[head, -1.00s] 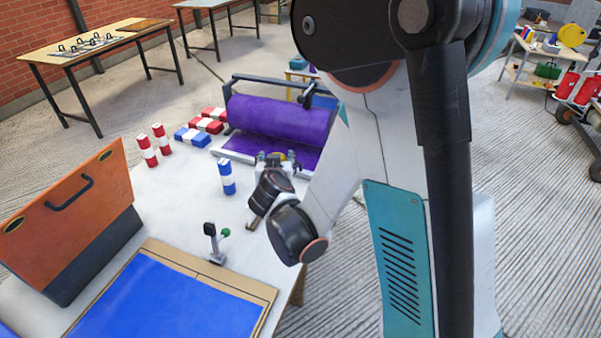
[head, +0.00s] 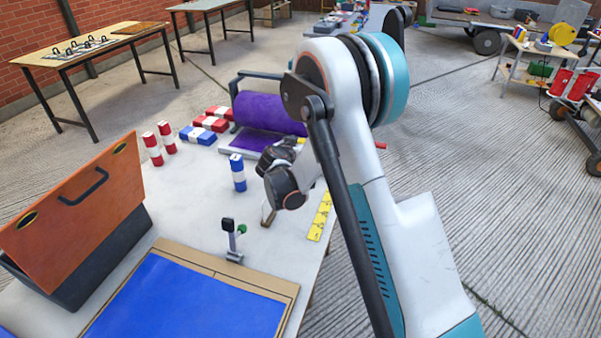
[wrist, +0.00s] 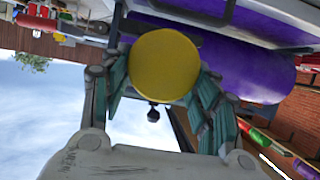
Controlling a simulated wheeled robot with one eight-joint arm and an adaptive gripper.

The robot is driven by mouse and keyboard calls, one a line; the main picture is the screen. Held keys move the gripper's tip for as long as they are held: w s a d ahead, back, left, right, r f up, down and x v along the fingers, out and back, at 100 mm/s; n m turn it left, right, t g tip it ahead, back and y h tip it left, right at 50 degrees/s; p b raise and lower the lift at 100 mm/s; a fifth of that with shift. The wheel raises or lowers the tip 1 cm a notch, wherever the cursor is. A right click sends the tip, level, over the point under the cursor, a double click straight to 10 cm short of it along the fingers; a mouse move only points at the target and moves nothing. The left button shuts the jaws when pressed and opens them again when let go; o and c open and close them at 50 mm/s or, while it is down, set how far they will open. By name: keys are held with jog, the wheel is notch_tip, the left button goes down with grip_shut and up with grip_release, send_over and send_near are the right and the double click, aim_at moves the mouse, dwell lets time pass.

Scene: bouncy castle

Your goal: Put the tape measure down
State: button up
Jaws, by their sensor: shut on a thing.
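The tape measure (wrist: 164,66) shows in the wrist view as a round yellow disc. My gripper (wrist: 160,80) is shut on it, with a teal-padded finger on each side. In the head view my gripper is mostly hidden behind my own wrist, above the white table (head: 200,215) and close in front of the purple roll (head: 268,112). The tape measure cannot be made out in that view. The wrist view also shows the purple roll (wrist: 240,65) behind the tape measure.
A blue-and-white striped block (head: 238,173) stands left of my wrist. Red and blue striped blocks (head: 210,124) lie farther back. A yellow strip (head: 320,216) lies along the table's right edge. A small stand (head: 232,242), a blue sheet (head: 185,300) and an orange case (head: 75,195) are nearer.

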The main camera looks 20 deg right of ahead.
notch_tip(320, 180, down, 9)
jog(key=b, duration=0.3)
jog(key=shift+f, duration=0.2)
jog(key=shift+f, duration=0.2)
jog(key=o, duration=1.2)
